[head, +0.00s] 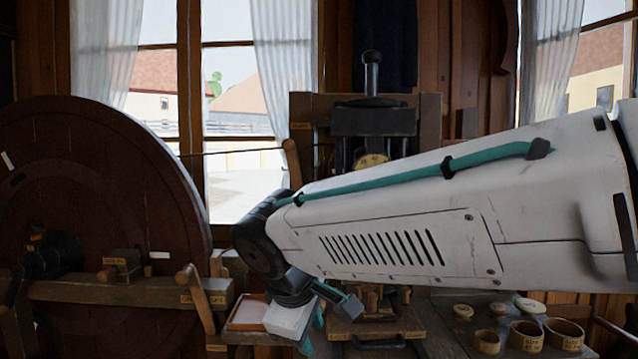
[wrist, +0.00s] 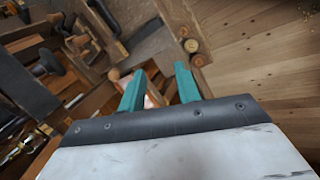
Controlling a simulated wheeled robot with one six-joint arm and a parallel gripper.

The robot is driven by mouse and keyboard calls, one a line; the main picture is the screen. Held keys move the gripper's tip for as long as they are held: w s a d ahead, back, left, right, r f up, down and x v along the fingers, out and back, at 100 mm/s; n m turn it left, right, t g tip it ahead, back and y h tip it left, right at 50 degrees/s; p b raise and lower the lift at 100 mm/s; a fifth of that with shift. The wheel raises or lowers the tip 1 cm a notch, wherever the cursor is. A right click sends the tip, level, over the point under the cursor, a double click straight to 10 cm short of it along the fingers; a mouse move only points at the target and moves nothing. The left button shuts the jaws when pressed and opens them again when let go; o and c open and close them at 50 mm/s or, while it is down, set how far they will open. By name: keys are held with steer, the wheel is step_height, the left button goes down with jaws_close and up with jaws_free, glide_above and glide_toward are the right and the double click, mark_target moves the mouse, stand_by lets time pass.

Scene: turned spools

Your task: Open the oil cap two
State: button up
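I cannot surely pick out oil cap two; the small labels in the head view are too blurred to read. A wooden block with a label (head: 121,263) sits on the rail in front of the large wheel. In the wrist view small round wooden pieces (wrist: 191,46) lie beyond the fingers; I cannot tell whether they are caps. My gripper (wrist: 159,77) has two teal fingers spread apart, with no object visibly clamped between them. In the head view it is low in the centre, by the bench's front, partly hidden behind my arm.
A large dark wheel (head: 100,200) fills the left. A wooden lever (head: 195,298) stands left of my gripper, near a shallow pinkish tray (head: 248,314). Small round pots (head: 526,335) stand at the bench's right. The wrist view shows bare plank floor (wrist: 260,60) at right.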

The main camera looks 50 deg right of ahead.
steer(key=w+d+r+n+t+h, duration=0.2)
steer(key=w+d+r+n+h, duration=0.65)
steer(key=d, duration=0.45)
steer(key=n+t+h, duration=0.3)
steer(key=n+t, duration=0.1)
steer(key=n, duration=0.6)
glide_toward(319, 183)
steer(key=d, duration=0.3)
steer(key=shift+n, duration=0.45)
steer(key=x, duration=0.4)
steer(key=w+x, duration=0.1)
steer(key=x, duration=0.1)
steer(key=shift+w+r, duration=0.1)
steer(key=shift+w, duration=0.15)
steer(key=shift+w+d, duration=0.3)
steer(key=shift+d, duration=0.3)
jaws_close()
